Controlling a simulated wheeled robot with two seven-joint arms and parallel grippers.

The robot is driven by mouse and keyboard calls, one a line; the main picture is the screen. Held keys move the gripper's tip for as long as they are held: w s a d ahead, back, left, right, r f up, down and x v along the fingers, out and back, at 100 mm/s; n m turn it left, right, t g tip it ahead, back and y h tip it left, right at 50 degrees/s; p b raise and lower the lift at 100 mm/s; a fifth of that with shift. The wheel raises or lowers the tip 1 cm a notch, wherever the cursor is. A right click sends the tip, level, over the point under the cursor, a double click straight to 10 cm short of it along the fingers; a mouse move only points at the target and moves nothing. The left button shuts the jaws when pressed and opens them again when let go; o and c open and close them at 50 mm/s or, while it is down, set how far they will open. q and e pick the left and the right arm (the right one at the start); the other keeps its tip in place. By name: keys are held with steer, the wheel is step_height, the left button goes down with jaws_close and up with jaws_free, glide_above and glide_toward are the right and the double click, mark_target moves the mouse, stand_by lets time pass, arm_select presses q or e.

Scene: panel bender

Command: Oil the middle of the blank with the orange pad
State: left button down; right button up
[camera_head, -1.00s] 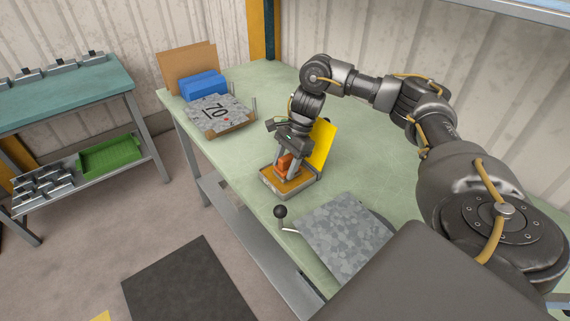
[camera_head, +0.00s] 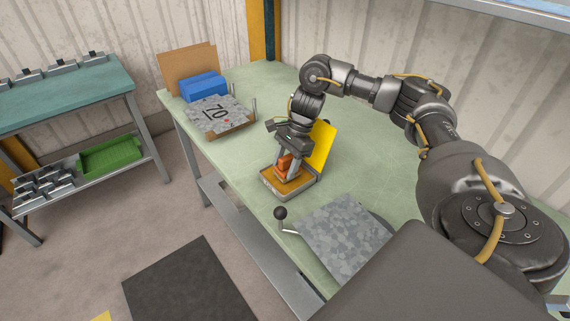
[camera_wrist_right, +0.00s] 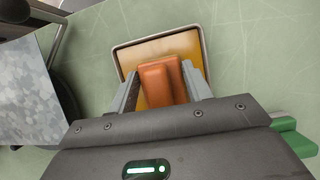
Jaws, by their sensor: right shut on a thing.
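My right gripper (camera_head: 287,165) is shut on the orange pad (camera_head: 285,163), over a shallow tray (camera_head: 271,184) with an amber bottom. In the right wrist view the pad (camera_wrist_right: 161,82) sits between the fingers, within the outline of the tray (camera_wrist_right: 119,55). I cannot tell whether the pad touches the tray's bottom. My left gripper is not in view.
A lever with a black knob (camera_head: 280,212) stands beside the sheet. A yellow panel (camera_head: 321,146) stands behind the tray. Bench surface (camera_head: 240,155) between is clear.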

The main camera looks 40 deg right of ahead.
steer(key=shift+r+p, duration=2.7)
steer(key=shift+r, duration=0.55)
steer(key=shift+s+a, duration=0.15)
steer(key=shift+a, duration=0.05)
steer(key=s+a+n+g+b, duration=0.1)
steer(key=s+a+n, duration=0.1)
steer(key=a, duration=0.3)
steer(key=s+a+n+g+b, duration=0.1)
steer(key=s+a+n, duration=0.1)
steer(key=a, duration=0.3)
steer(key=s+a+r+n+g+h, duration=0.1)
steer(key=s+a+n, duration=0.1)
steer(key=a+n, duration=0.2)
steer(key=shift+a+b, duration=0.4)
steer(key=shift+a, duration=0.55)
steer(key=shift+r, duration=0.1)
